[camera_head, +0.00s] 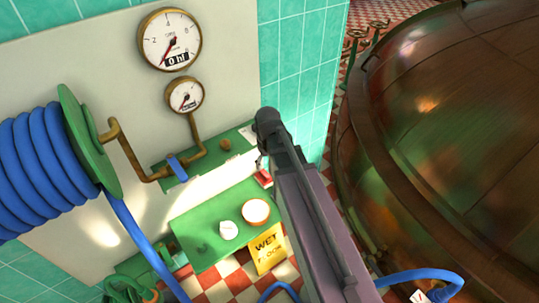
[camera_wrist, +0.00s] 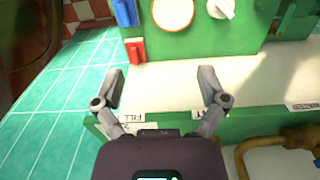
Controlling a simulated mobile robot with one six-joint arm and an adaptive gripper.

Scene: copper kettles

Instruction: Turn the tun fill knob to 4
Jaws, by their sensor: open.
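A small brown round knob (camera_head: 225,143) sits on the upper green ledge (camera_head: 240,134) in the head view. In the wrist view a label reading FILL (camera_wrist: 132,117) is on the green ledge's front edge, partly covered by my gripper; no knob shows beside it, so it may be hidden behind my gripper. My gripper (camera_wrist: 163,80) is open and empty, its two fingers apart over the pale surface at the ledge. In the head view my arm covers its fingers. The large round gauge (camera_head: 170,38) reads 0 hl.
A lower green panel (camera_head: 190,228) carries a white knob (camera_head: 228,230) and a round dial (camera_head: 257,211). A red switch (camera_wrist: 135,50) is close beyond my fingers. A brass pipe (camera_head: 135,160) with a blue handle (camera_head: 177,167) is left. A copper kettle (camera_head: 450,120) stands right.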

